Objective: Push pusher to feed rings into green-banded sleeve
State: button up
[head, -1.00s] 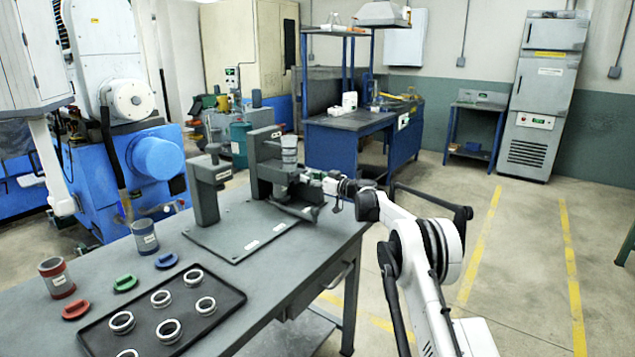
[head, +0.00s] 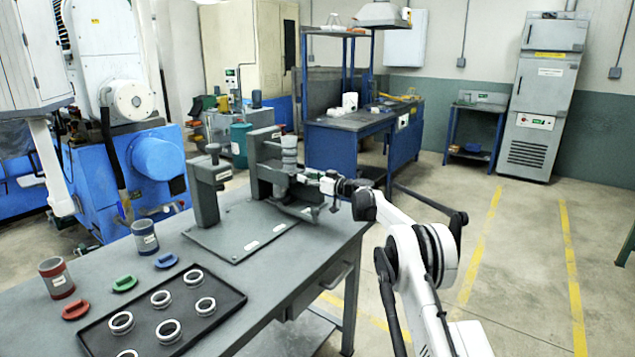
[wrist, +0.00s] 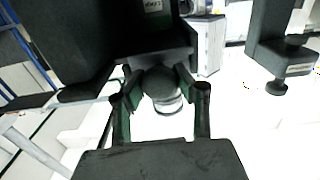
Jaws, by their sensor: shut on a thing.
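My gripper (head: 300,180) is at the right side of the dark grey fixture (head: 262,165) on the bench. In the wrist view, my gripper (wrist: 160,82) has its fingers closed around a dark round knob (wrist: 160,84), which seems to be the pusher's end. A pale cylindrical piece (wrist: 168,106) shows just past the knob. A light grey stacked cylinder (head: 289,152) stands upright on the fixture above my gripper. I cannot make out a green band on any sleeve. Several metal rings (head: 161,298) lie in the black tray (head: 232,309).
A red-banded sleeve (head: 57,278) and a blue-banded sleeve (head: 145,236) stand on the bench's left. Red (head: 76,310), green (head: 124,283) and blue (head: 165,260) caps lie beside them. A second upright post (head: 205,190) stands left of the fixture. The base plate's front is clear.

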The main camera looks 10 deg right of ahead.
jog(key=shift+b+v, duration=0.8)
jog(key=shift+v, duration=2.35)
jog(key=o, duration=1.1)
jog(key=shift+o, duration=0.2)
jog(key=shift+s+d, duration=0.1)
jog(key=shift+d, duration=0.1)
jog(key=b+v, duration=0.1)
jog(key=v, duration=0.3)
jog(key=shift+s+d, duration=0.15)
jog(key=shift+s, duration=0.1)
